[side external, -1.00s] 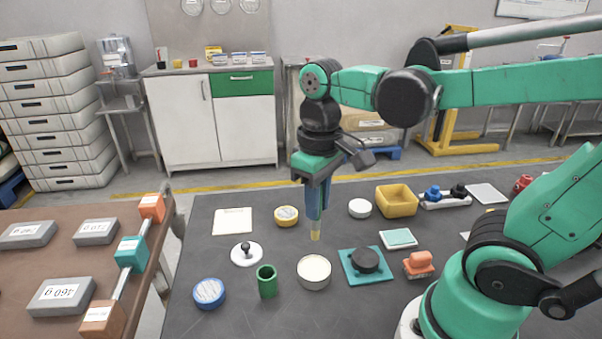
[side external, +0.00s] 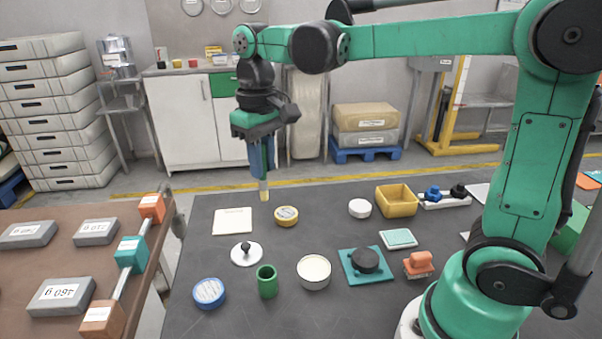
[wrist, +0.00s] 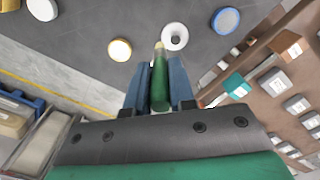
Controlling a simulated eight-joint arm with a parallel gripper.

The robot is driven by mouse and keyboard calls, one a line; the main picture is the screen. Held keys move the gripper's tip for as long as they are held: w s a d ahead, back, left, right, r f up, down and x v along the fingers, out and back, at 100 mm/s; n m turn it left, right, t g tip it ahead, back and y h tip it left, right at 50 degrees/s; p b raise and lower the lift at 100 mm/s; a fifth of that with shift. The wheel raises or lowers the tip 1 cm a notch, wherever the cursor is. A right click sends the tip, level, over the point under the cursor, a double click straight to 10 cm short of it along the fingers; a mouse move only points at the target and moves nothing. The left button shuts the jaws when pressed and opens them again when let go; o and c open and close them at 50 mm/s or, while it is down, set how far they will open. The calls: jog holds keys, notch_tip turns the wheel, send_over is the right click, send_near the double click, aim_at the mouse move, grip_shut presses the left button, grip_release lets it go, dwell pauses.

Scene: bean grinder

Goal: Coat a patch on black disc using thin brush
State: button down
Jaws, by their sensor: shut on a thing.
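My gripper (side external: 262,172) is shut on the thin brush, above the back left of the dark table. In the wrist view, the brush's green handle (wrist: 159,88) stands between the two blue fingers, with its pale tip pointing away from my gripper. The pale tip also shows in the side view (side external: 264,195), pointing down and clear of the table. The black disc (side external: 365,260) lies on a teal square plate (side external: 381,279) at the front middle, well to the right of the brush. I cannot make out the disc in the wrist view.
Near the brush are a white square (side external: 233,221), a yellow-rimmed tin (side external: 286,216) and a white knobbed disc (side external: 246,255). A cream-filled tin (side external: 314,270), a green cup (side external: 267,281) and an orange-handled block (side external: 419,264) stand around the plate. A yellow bin (side external: 396,199) is behind.

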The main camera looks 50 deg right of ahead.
jog(key=shift+w+r, duration=0.1)
jog(key=shift+w, duration=0.3)
jog(key=shift+s+d+r, duration=0.1)
jog(key=shift+s+d, duration=0.05)
jog(key=s+d+f, duration=0.1)
jog(key=s+d, duration=0.2)
jog(key=s, duration=0.5)
jog(key=s+d+f, duration=0.2)
jog(key=s, duration=0.6)
jog(key=f, duration=0.7)
jog(key=shift+s+d+f, duration=0.25)
jog(key=shift+d+f, duration=0.1)
jog(key=shift+d, duration=0.05)
jog(key=shift+d+f, duration=0.15)
jog(key=shift+d, duration=2.15)
jog(key=shift+a, duration=2.5)
jog(key=shift+w+a, duration=0.15)
jog(key=shift+a, duration=0.1)
jog(key=shift+w+d, duration=0.2)
jog(key=shift+w, duration=0.05)
jog(key=shift+d, duration=2.7)
jog(key=a, duration=0.5)
jog(key=shift+a, duration=0.35)
notch_tip(320, 180, up, 8)
jog(key=shift+s, duration=0.15)
